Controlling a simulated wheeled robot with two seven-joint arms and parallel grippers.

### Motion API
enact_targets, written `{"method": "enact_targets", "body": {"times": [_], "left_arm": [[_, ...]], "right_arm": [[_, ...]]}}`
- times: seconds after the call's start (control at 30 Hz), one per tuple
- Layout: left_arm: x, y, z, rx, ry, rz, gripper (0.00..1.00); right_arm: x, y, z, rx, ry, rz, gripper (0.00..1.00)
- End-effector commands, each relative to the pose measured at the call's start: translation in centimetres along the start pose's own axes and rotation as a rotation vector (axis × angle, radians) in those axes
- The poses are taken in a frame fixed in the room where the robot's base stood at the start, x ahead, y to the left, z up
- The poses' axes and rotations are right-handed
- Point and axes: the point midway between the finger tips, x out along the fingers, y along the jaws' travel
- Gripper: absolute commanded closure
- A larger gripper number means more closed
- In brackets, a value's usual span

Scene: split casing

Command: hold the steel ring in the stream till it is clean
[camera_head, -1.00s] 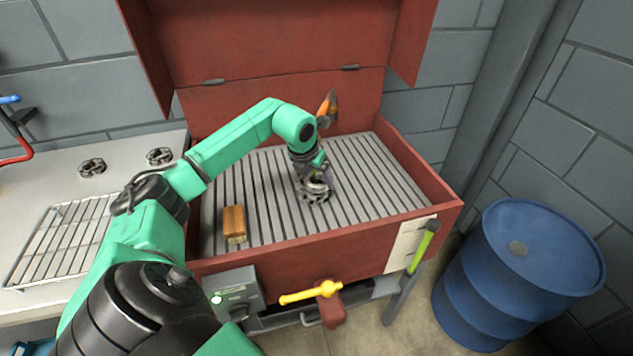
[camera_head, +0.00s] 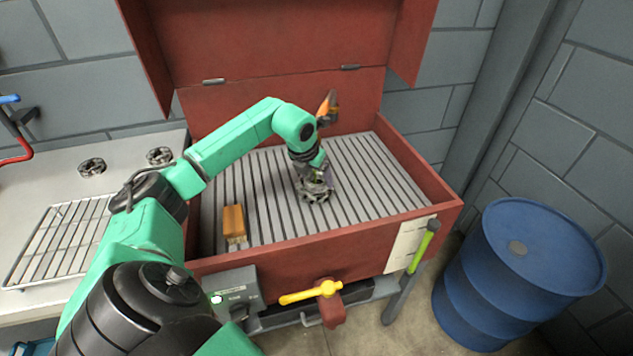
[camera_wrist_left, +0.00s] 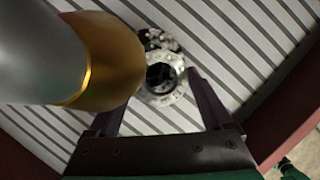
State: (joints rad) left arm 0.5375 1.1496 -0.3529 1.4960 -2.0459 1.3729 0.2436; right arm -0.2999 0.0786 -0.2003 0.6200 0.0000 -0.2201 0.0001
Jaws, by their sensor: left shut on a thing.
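My left gripper (camera_head: 314,184) is low over the slatted grate of the red washing basin (camera_head: 420,174). It is shut on the steel ring (camera_head: 318,196), which looks grey with dark patches. In the left wrist view the ring (camera_wrist_left: 165,74) shows at the fingertips, pale and speckled around a dark hole. The orange-tipped nozzle (camera_head: 328,106) stands just above and behind the gripper; its brass end (camera_wrist_left: 112,62) fills the left of the wrist view, close to the ring. I cannot clearly make out a stream. My right gripper is not in view.
A yellow lever (camera_head: 312,293) is on the basin's front. Two dark round parts (camera_head: 92,167) and a wire rack (camera_head: 58,240) are on the left counter. A blue drum (camera_head: 540,255) stands at right.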

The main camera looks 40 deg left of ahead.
Motion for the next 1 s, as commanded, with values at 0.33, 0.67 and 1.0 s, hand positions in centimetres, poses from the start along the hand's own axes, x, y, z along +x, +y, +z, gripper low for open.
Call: {"method": "enact_targets", "body": {"times": [0.33,0.67,1.0], "left_arm": [[-0.2,-1.1,-0.1,0.000,-0.003,-0.001,1.00],[-0.1,-0.8,-0.9,-0.002,-0.002,0.004,1.00],[-1.0,-0.1,-3.8,-0.003,-0.004,0.005,1.00]], "right_arm": [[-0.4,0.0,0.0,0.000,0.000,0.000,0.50],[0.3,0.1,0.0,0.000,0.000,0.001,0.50],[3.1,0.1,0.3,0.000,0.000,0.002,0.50]]}}
